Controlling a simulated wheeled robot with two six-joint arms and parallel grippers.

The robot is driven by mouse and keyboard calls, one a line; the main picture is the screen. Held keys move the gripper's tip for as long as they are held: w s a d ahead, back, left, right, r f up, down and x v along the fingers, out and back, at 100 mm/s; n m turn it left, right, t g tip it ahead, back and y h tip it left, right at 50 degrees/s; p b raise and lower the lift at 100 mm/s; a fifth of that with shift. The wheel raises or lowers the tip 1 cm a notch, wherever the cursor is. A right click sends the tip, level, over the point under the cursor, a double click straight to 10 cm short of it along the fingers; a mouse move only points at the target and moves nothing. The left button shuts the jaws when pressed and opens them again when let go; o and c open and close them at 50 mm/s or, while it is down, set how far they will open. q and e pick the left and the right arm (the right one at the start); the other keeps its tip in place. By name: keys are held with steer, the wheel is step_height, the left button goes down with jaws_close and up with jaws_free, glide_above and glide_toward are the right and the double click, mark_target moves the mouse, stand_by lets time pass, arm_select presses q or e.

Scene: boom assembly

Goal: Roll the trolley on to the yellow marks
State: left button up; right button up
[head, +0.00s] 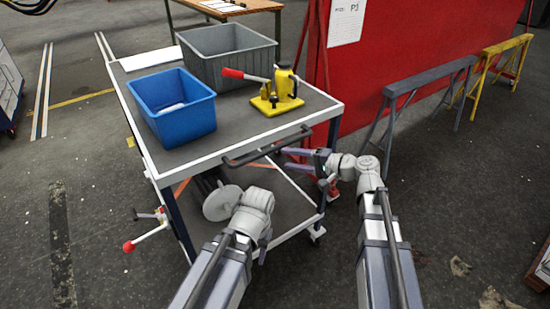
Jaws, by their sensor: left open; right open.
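The trolley (245,105) is a two-shelf cart with a grey top, pale edges and dark legs, standing in front of me. Its dark push handle (265,147) runs along the near edge. My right gripper (298,160) is open, with its purple fingers just below and right of the handle, apparently holding nothing. A yellow line (82,98) lies on the floor left of the trolley.
A blue bin (172,118), a grey bin (228,70) and a yellow jack (276,98) with a red-tipped lever stand on top. A red-knobbed lever (145,232) sticks out left. A red panel (400,40) and trestles (430,90) stand right. The left floor is mostly clear.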

mark_target(278, 149)
steer(key=shift+m+t, duration=0.4)
steer(key=shift+t, duration=0.2)
steer(key=shift+w+a+f+b, duration=0.15)
steer(key=shift+w+a+b, duration=0.65)
steer(key=shift+w+a, duration=1.8)
jaws_close()
steer(key=shift+d, duration=0.1)
